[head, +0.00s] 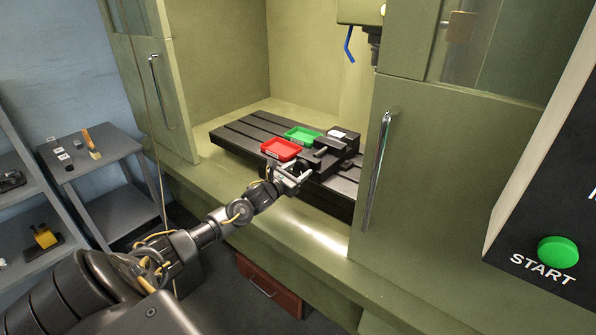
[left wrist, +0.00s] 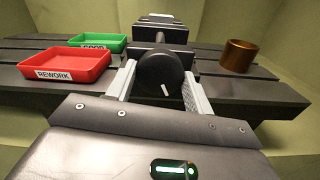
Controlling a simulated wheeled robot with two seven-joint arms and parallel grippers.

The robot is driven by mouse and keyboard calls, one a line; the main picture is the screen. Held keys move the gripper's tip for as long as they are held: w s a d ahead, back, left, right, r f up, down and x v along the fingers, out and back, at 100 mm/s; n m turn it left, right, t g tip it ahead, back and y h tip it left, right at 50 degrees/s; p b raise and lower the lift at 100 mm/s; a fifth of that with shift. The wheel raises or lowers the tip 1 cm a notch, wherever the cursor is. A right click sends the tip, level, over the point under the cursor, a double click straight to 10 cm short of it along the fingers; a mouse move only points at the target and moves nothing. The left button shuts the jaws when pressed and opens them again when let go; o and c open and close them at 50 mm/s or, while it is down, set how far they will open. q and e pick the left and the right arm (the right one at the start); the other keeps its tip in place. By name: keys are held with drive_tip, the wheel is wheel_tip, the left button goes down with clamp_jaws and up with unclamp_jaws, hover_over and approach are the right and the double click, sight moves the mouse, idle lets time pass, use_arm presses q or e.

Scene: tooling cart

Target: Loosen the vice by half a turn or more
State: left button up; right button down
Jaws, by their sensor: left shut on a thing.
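The dark vice (head: 330,152) sits on the slotted machine table inside the green machine. In the left wrist view the vice body (left wrist: 162,36) lies behind its round black knob (left wrist: 158,68), which has a white mark slanting slightly, near its lower middle. My left gripper (head: 291,176) is at the front end of the vice. In the left wrist view its two pale fingers (left wrist: 160,84) lie on either side of the knob, shut on it. The knob is mostly hidden by the gripper in the head view. My right gripper is not in view.
A red tray (head: 281,149) marked REWORK and a green tray (head: 302,134) lie left of the vice. A copper-coloured cylinder (left wrist: 238,56) stands right of it. The cabinet door with a long handle (head: 376,172) is close on the right.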

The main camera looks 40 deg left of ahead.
use_arm(q)
drive_tip(key=shift+n, duration=0.4)
